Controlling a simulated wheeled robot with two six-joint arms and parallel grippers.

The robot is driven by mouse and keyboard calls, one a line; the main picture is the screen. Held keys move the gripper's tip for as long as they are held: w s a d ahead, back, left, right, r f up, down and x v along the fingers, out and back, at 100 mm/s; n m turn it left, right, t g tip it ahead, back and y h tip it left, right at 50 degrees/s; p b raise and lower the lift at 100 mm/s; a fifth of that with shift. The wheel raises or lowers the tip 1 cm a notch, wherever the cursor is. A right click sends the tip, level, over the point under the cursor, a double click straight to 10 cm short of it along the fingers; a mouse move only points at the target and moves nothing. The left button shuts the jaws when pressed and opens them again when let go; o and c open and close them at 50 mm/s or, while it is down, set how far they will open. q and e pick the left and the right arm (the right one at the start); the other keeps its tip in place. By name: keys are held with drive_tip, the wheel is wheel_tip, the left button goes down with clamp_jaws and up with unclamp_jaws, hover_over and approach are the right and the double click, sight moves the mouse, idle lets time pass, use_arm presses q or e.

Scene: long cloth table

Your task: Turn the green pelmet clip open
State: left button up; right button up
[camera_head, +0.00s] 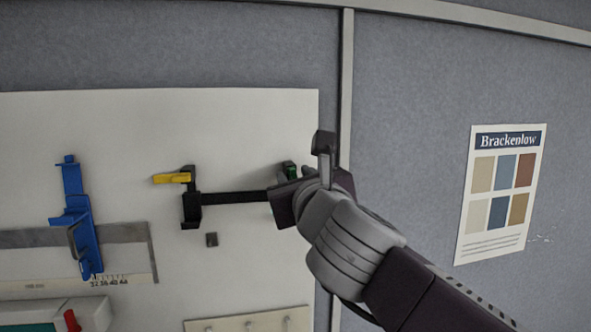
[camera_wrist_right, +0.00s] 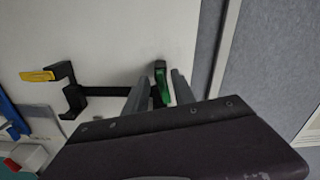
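The green pelmet clip (camera_head: 291,171) is at the right end of a black bar (camera_head: 235,197) on the pale board, partly hidden behind my right gripper (camera_head: 304,172). In the right wrist view the green clip (camera_wrist_right: 161,88) stands roughly upright between the two grey fingers of my right gripper (camera_wrist_right: 157,86). The fingers are apart, with a gap showing on each side of the clip. A yellow clip (camera_head: 171,178) at the bar's left end points sideways to the left; it also shows in the right wrist view (camera_wrist_right: 37,76). My left gripper is not in view.
A blue holder (camera_head: 78,215) hangs on the board at the left, over a grey ruler-like strip (camera_head: 130,234). A box with a red part (camera_head: 72,320) is at the lower left. A Brackenlow poster (camera_head: 500,192) is on the grey panel at the right.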

drive_tip(key=shift+s+d, duration=0.15)
clamp_jaws()
drive_tip(key=n, duration=0.2)
drive_tip(key=shift+r+n, duration=0.1)
drive_tip(key=shift+n, duration=0.3)
drive_tip(key=n, duration=0.8)
drive_tip(key=shift+n, duration=0.4)
drive_tip(key=shift+r+n, duration=0.1)
drive_tip(key=shift+n, duration=1.7)
